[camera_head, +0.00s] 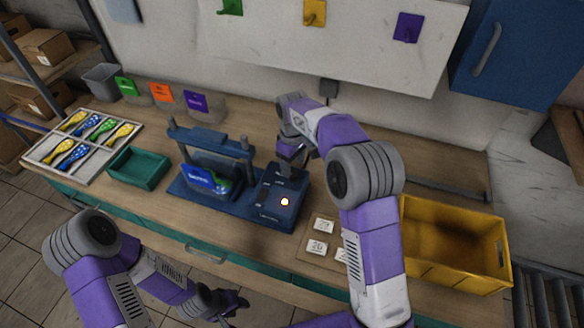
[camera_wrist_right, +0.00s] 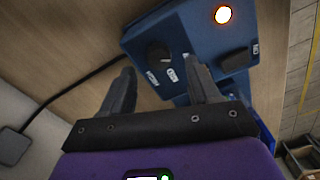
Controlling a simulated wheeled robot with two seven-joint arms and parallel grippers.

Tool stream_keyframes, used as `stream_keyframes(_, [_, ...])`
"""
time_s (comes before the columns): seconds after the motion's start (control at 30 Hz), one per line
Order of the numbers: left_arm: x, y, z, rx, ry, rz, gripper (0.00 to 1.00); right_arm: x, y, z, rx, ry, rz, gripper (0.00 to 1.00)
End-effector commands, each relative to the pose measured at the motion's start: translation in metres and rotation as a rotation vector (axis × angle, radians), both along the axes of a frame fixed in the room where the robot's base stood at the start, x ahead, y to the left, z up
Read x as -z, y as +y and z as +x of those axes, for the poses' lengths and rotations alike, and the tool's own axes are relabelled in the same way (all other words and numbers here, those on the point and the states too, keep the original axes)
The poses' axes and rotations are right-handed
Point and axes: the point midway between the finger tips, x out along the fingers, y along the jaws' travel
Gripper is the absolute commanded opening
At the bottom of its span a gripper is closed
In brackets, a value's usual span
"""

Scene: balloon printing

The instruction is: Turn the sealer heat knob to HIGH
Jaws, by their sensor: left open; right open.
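The blue sealer (camera_head: 180,187) stands on the bench, with its control box (camera_head: 268,212) on the right side. A lit orange-white lamp (camera_head: 285,202) is on the box top and also shows in the right wrist view (camera_wrist_right: 223,14). A dark round heat knob (camera_wrist_right: 158,55) sits on the box near small white labels, too small to read. My right gripper (camera_head: 288,170) is over the back of the box. In its wrist view the open fingers (camera_wrist_right: 160,78) point toward the knob, which appears between and beyond their tips. My left gripper (camera_head: 236,302) is open and empty in front of the bench.
A dark oval part (camera_wrist_right: 237,62) is also on the box. A green tray (camera_head: 138,168) and balloon rack (camera_head: 45,154) stand left. White cards (camera_head: 318,247) and a yellow bin (camera_head: 455,210) are right. A cable (camera_wrist_right: 75,88) runs from the box.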

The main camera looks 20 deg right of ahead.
Motion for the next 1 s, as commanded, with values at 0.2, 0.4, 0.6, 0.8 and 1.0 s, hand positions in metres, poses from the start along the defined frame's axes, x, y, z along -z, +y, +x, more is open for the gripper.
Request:
stream_keyframes(0.2, [0.006, 0.000, 0.001, -0.001, -0.002, 0.000, 0.43, 0.030, 0.000, 0.000, 0.002, 0.001, 0.000, 0.61])
stream_keyframes(0.4, [0.006, 0.000, 0.001, -0.001, -0.002, 0.000, 0.43, 0.036, -0.001, 0.000, 0.002, 0.000, 0.000, 0.61])
stream_keyframes(0.6, [0.006, 0.000, 0.001, -0.001, -0.002, 0.000, 0.43, 0.035, 0.000, 0.000, 0.002, 0.000, 0.000, 0.56])
stream_keyframes(0.8, [0.006, 0.000, 0.001, -0.001, -0.002, 0.000, 0.43, 0.035, 0.000, 0.000, 0.001, 0.000, 0.000, 0.26])
stream_keyframes(1.0, [0.006, 0.000, 0.001, -0.001, -0.002, 0.000, 0.43, 0.035, 0.000, 0.000, 0.002, 0.000, 0.000, 0.05])
